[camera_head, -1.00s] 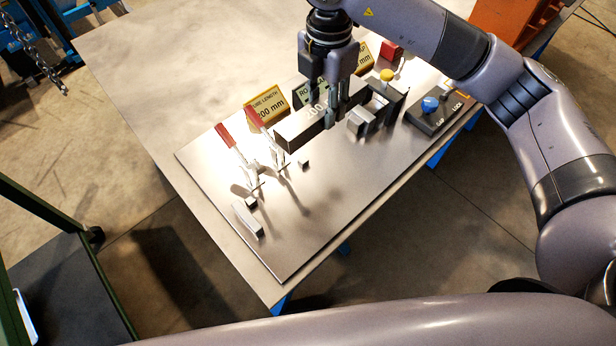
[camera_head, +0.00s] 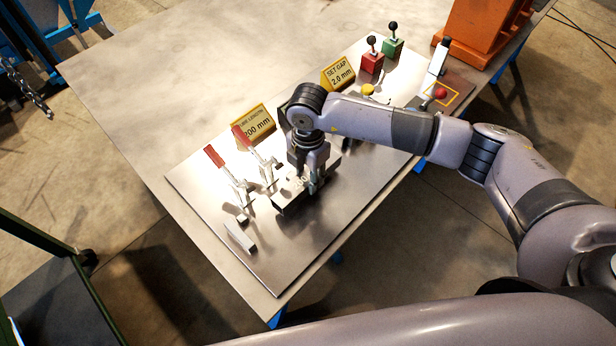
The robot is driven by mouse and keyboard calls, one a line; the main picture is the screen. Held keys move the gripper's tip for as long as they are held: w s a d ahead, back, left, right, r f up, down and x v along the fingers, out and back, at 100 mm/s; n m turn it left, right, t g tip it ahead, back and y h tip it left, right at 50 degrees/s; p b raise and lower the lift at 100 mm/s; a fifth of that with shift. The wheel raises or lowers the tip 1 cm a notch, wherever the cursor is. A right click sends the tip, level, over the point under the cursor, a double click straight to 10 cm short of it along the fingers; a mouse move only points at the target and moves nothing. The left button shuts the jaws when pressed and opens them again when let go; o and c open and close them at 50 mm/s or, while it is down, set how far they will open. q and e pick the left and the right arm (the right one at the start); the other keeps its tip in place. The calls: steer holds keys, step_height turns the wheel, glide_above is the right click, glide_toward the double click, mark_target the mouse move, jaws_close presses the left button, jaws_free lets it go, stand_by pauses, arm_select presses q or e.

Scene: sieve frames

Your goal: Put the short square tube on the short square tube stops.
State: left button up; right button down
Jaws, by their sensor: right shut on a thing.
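My right gripper (camera_head: 308,181) is shut on the short square tube (camera_head: 287,204), a grey bar with a dark end face and partly hidden white marking. It holds the tube low over the metal plate, right of the toggle clamps; whether the tube touches the plate is unclear. A small block (camera_head: 242,218) and a longer light block (camera_head: 240,236) lie on the plate left of the tube. I cannot tell for certain which pieces are the tube stops; some may be hidden under the tube. My left gripper is out of view.
Two toggle clamps with red handles (camera_head: 214,156) stand close left of the tube. Behind are a yellow 200 mm sign (camera_head: 253,121) and a "SET GAP" sign (camera_head: 338,73). Red (camera_head: 372,62) and green (camera_head: 392,47) knobbed blocks stand farther back. The plate's front (camera_head: 277,268) is clear.

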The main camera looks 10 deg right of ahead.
mark_target(308, 176)
steer(key=shift+f, duration=0.9)
steer(key=shift+f, duration=0.2)
steer(key=c, duration=1.4)
jaws_free()
steer(key=shift+r, duration=0.15)
step_height(308, 176, up, 12)
steer(key=shift+b, duration=1.15)
